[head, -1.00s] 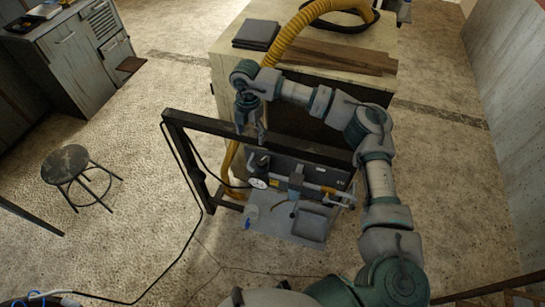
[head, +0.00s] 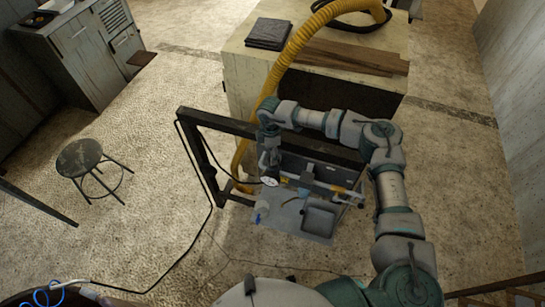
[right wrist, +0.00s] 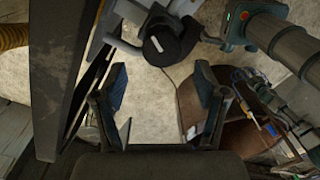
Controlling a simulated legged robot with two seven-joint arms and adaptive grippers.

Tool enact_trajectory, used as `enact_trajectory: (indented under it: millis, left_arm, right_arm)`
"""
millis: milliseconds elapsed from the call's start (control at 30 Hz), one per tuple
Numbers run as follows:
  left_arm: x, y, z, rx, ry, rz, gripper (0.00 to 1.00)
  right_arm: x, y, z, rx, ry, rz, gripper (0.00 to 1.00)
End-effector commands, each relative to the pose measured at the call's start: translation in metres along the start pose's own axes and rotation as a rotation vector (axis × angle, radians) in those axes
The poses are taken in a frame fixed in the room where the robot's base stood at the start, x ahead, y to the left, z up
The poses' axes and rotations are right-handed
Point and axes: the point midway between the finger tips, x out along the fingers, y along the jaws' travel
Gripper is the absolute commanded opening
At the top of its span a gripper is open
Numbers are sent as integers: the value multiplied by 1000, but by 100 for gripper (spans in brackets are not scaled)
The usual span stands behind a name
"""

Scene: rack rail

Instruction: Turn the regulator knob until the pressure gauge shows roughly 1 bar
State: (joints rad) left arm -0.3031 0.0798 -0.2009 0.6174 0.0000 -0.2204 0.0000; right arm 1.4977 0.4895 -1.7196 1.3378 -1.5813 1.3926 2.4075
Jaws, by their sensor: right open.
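The pressure gauge (head: 270,181), a small white dial, is on the panel hung from the dark rack rail; its reading is too small to tell. The regulator knob (right wrist: 165,45) is black and round with a white mark in the right wrist view. It lies just beyond my right gripper (right wrist: 160,80), whose two blue-padded fingers are spread wide with nothing between them. In the head view my right gripper (head: 268,158) points down just above the gauge and hides the knob there. My left gripper is in neither current view.
The dark rack frame (head: 190,135) stands close to my right gripper. Below the panel is a grey tray (head: 285,220). A wooden cabinet (head: 240,75) with a yellow hose (head: 300,40) stands behind. A stool (head: 80,157) is at left on open floor.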

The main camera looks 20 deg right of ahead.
Motion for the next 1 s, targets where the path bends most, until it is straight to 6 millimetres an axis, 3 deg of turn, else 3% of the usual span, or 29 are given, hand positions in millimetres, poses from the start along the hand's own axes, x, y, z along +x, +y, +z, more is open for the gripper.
enact_trajectory:
  millis: [100, 300, 633, 867, 900, 1000]
  left_arm:
    - [-6, -7, -2, -2, 2, -8, 40]
    - [-8, -12, -3, -1, 4, -14, 40]
    - [-8, 8, -8, -2, 10, 10, 40]
    - [-8, 6, -8, 1, 10, 8, 40]
    - [-8, 4, -7, 1, 10, 5, 40]
    - [-8, -4, -6, 1, 8, -4, 40]
  right_arm:
    - [22, -1, 5, 2, 3, -2, 72]
    - [45, 0, 10, 2, 7, -1, 72]
    - [48, 0, 5, 2, 3, 0, 72]
    - [48, 0, 1, 1, 0, 0, 17]
    - [48, 0, 1, 1, 1, 1, 12]
    - [47, 1, 1, 0, 5, 1, 12]
